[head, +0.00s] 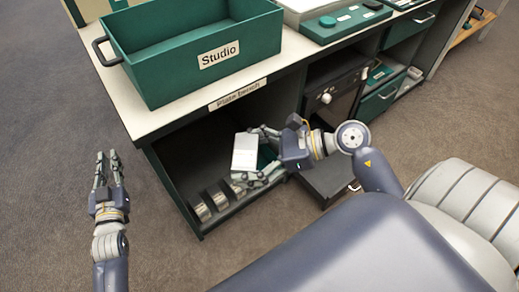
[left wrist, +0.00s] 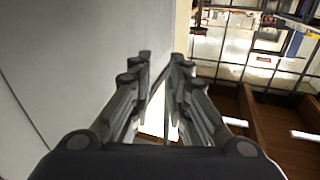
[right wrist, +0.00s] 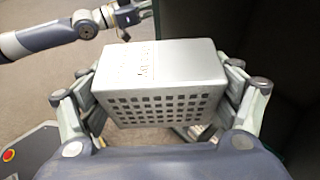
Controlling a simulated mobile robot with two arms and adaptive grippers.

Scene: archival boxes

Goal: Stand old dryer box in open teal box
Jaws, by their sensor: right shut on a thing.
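The old dryer box is a pale grey box (head: 245,152) with a grid of square holes on one face (right wrist: 160,105) and faint lettering on top. My right gripper (head: 256,155) is shut on it, with a finger on each side in the right wrist view. It is held in front of the open lower bay of the counter, below the teal box. The open teal box (head: 205,70), labelled "Studio", stands on the counter top; its visible inside looks empty. My left gripper (head: 107,158) is empty, its fingers a little apart, over the floor at left.
The counter (head: 150,118) has a labelled front edge. Several silver cylinders (head: 202,210) lie in its lower bay. A teal tray (head: 345,22) sits on the counter at right.

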